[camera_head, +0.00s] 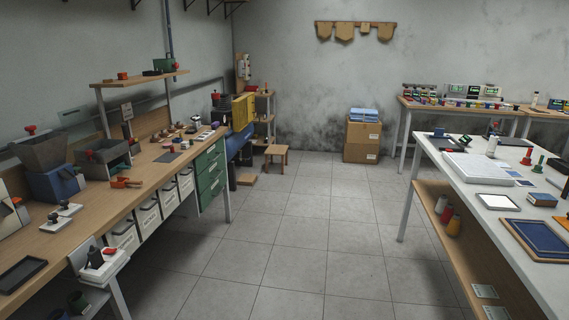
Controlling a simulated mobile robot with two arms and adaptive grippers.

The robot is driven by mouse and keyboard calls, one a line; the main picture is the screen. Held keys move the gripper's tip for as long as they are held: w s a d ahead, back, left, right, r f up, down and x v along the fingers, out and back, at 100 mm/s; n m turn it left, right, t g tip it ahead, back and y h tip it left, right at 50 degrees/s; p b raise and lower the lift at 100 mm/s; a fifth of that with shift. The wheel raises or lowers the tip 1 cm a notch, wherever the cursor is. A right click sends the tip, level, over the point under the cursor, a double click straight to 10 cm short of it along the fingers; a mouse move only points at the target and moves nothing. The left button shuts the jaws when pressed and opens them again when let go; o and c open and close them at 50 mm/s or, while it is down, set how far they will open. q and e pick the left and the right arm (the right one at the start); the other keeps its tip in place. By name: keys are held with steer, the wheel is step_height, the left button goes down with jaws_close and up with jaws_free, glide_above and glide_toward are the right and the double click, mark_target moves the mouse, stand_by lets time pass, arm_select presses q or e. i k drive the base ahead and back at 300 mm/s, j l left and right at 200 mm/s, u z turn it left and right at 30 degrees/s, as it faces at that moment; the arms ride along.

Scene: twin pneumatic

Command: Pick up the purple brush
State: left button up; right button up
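I cannot make out a purple brush anywhere in the head view. Many small items on the left workbench (150,178), the white table (478,183) and the back bench (427,104) are too small to tell apart. Neither of my grippers shows in this view.
A wide tiled floor (300,240) lies clear between the left workbench and the white table. A small wooden stool (276,151) stands beyond the green drawers (210,171). A white tray (105,266) juts out at the front left.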

mark_target(215, 126)
steer(key=i+u, duration=0.15)
steer(key=i, duration=0.35)
steer(key=i+l+u, duration=0.1)
steer(key=i, duration=0.35)
steer(key=i+l+u, duration=0.15)
steer(key=i, duration=0.35)
steer(key=i+l+u, duration=0.1)
steer(key=i, duration=0.35)
steer(key=i+l+u, duration=0.15)
steer(key=i, duration=0.3)
steer(key=i+l+u, duration=0.1)
steer(key=i+u, duration=0.2)
steer(key=i, duration=0.15)
steer(key=i+l+u, duration=0.3)
steer(key=i+j, duration=0.1)
